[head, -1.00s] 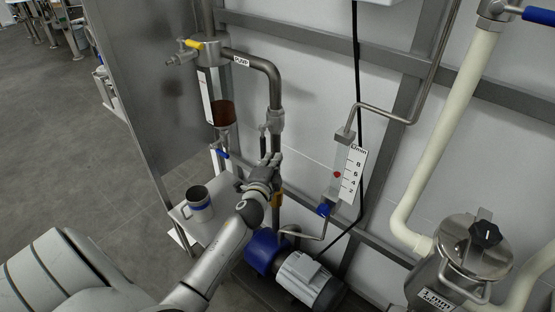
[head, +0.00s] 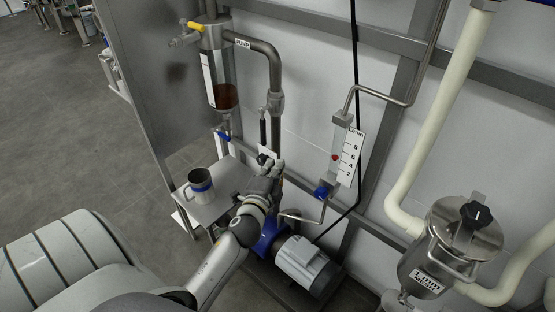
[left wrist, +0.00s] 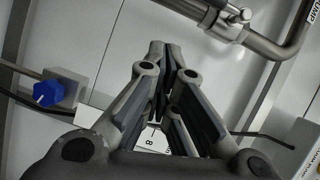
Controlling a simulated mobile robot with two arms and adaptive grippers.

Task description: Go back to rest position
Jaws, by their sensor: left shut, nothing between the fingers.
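My left gripper (head: 268,168) is in front of the pipework, above the blue and silver pump motor (head: 306,265) in the head view. In the left wrist view its fingers (left wrist: 165,48) are closed together with nothing between them. The steel pipe marked PUMP (head: 262,50) stands behind it and shows at the top right of the left wrist view (left wrist: 270,40). My right gripper does not show in either view.
A flowmeter (head: 340,150) with a blue knob (head: 321,193) is to the right. A lidded steel filter housing (head: 455,240) stands at the lower right. Floor is free at left.

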